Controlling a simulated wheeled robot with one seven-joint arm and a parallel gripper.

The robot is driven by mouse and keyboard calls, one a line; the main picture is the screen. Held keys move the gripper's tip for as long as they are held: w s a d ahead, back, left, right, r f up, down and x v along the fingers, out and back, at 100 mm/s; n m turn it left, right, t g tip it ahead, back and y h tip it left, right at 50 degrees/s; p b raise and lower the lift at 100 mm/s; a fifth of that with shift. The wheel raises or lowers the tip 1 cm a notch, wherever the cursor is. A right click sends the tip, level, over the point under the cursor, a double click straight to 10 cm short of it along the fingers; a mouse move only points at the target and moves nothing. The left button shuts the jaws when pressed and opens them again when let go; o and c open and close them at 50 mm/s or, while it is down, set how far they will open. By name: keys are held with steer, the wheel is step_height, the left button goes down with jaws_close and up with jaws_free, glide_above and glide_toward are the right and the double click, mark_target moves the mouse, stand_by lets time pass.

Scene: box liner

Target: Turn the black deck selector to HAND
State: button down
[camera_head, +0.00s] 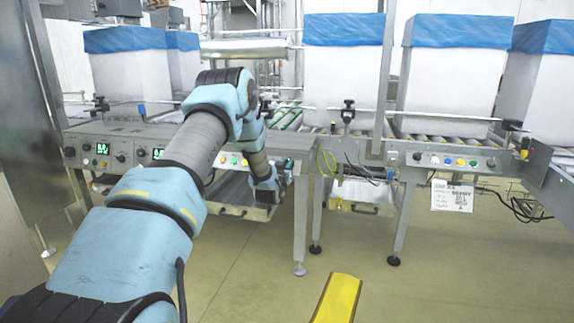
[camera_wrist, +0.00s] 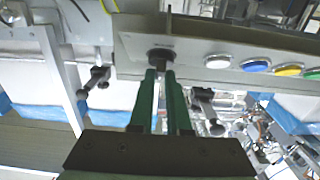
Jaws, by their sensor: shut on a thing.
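The black deck selector (camera_wrist: 161,55) sits on the grey panel face in the wrist view, beside a row of coloured buttons. My gripper (camera_wrist: 161,74) has its two green fingers close together at the selector, shut on it. The fingertips cover part of the selector, so its pointer direction and any HAND marking cannot be read. In the head view my arm reaches down to the right end of the left control panel (camera_head: 128,152). My own arm hides the fingers and the selector there.
White, blue and yellow buttons (camera_wrist: 256,66) lie right of the selector in the wrist view. Black clamp knobs (camera_wrist: 95,80) stand nearby. A second panel (camera_head: 455,160) is on the right conveyor. Tall white boxes (camera_head: 343,80) with blue liners stand behind.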

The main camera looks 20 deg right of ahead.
steer(key=shift+n+y, duration=0.3)
steer(key=shift+s+d+r+n+t+y, duration=0.1)
steer(key=shift+d+n+y, duration=0.1)
steer(key=shift+n+y, duration=1.5)
steer(key=shift+w+d+n+t+y, duration=0.15)
steer(key=shift+n+y, duration=1.15)
steer(key=shift+n, duration=0.8)
steer(key=shift+s+d+r+n+t+y, duration=0.1)
steer(key=shift+s+d+n+y, duration=0.1)
steer(key=shift+n+y, duration=1.5)
steer(key=shift+n, duration=0.4)
steer(key=c, duration=0.9)
jaws_free()
steer(key=s, duration=0.3)
steer(key=s+r, duration=0.1)
steer(key=s, duration=0.3)
steer(key=s+d, duration=0.1)
steer(key=s, duration=0.2)
steer(key=shift+s+r+p, duration=0.25)
steer(key=shift+s+p, duration=0.05)
steer(key=shift+p, duration=0.05)
